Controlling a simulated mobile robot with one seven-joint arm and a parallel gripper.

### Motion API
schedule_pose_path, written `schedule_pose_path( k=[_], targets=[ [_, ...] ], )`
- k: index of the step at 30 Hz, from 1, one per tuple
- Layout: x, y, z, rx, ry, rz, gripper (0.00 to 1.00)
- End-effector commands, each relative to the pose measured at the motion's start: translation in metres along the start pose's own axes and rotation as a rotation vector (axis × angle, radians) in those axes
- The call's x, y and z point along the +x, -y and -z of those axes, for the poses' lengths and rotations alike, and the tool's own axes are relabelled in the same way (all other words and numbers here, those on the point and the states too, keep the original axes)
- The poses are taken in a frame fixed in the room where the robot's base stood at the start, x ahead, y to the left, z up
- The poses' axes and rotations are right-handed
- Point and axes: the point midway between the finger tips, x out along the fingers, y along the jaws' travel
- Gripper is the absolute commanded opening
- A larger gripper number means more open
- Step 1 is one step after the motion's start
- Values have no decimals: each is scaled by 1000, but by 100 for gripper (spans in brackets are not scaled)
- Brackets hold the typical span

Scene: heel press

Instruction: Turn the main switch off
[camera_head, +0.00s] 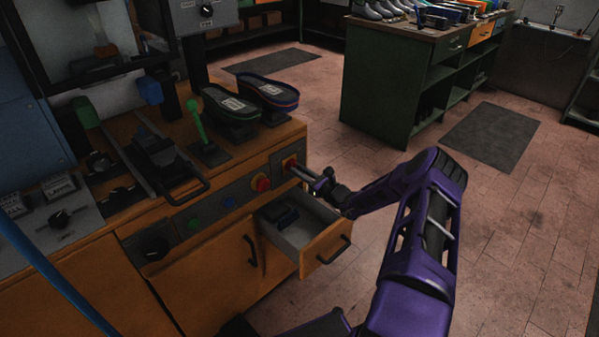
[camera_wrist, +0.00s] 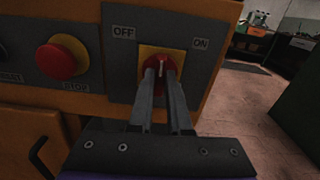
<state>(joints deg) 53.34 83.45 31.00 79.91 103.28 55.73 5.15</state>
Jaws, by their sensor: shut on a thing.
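The main switch (camera_wrist: 161,63) is a red rotary knob on a yellow plate, set in a grey panel with an OFF label (camera_wrist: 124,33) at upper left and an ON label (camera_wrist: 201,43) at upper right. My gripper (camera_wrist: 161,75) is shut on the red knob, with one finger on each side of it. The white mark on the knob points about straight up, between the two labels. In the head view the main switch (camera_head: 290,163) is at the right end of the machine's front panel, and my gripper (camera_head: 298,170) reaches it from the right. The fingers hide the knob's lower part.
A red STOP button (camera_wrist: 62,57) on yellow sits left of the switch. An open drawer (camera_head: 325,243) juts out below the switch, under my wrist. Two shoe soles (camera_head: 268,92) and a green lever (camera_head: 199,125) stand on the bench top.

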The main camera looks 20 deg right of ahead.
Motion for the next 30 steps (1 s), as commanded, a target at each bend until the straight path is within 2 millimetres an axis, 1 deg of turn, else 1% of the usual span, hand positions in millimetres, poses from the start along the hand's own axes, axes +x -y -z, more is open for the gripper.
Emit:
schedule_pose_path(
  k=[9, 18, 24, 30],
  targets=[
    [0, -1, 1, -300, 0, -1, 0],
    [0, -1, 1, -549, 1, -1, 0],
    [0, -1, 1, -661, 0, 0, 0],
    [0, -2, 1, -727, 0, 0, 0]
  ],
)
